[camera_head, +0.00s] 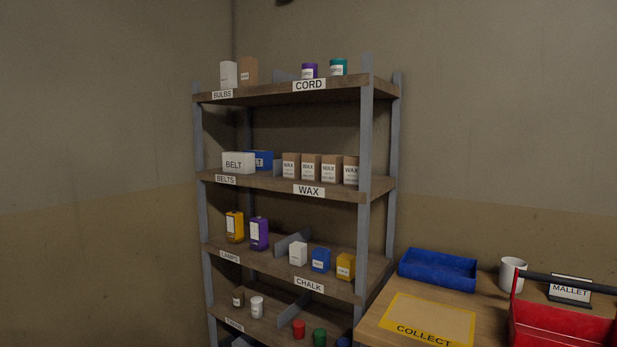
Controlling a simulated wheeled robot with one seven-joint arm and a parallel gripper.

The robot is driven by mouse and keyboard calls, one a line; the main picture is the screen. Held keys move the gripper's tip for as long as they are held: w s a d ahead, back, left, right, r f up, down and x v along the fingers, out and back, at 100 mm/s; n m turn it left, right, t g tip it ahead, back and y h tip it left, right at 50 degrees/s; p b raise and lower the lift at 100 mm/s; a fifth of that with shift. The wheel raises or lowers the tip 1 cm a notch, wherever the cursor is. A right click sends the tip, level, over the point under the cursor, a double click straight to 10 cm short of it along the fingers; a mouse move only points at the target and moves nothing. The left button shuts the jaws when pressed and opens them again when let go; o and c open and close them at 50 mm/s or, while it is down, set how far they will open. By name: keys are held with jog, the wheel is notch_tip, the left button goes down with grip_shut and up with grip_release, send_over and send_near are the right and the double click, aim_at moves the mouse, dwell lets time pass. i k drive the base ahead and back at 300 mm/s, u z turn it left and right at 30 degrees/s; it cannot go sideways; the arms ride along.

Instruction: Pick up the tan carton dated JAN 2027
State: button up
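Several tan cartons with white WAX labels stand side by side on the shelf marked WAX; the leftmost carton (291,166) and the rightmost carton (351,170) end the row. The small print under WAX is too small to read, so I cannot tell which carton is dated JAN 2027. Another tan carton (248,71) stands on the top shelf beside a white box. Its label is not legible. My gripper is not in view.
The rack (367,150) has grey posts; a divider stands left of the WAX row. A white BELT box (238,163) sits further left. At right, a table holds a blue tray (437,270), a yellow-edged COLLECT mat (428,316), a white mug (512,273) and a red toolbox (560,328).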

aim_at(311, 163)
jog(key=u, duration=0.05)
jog(key=k, duration=0.2)
jog(key=u, duration=0.7)
jog(key=i, duration=1)
jog(key=z, duration=0.05)
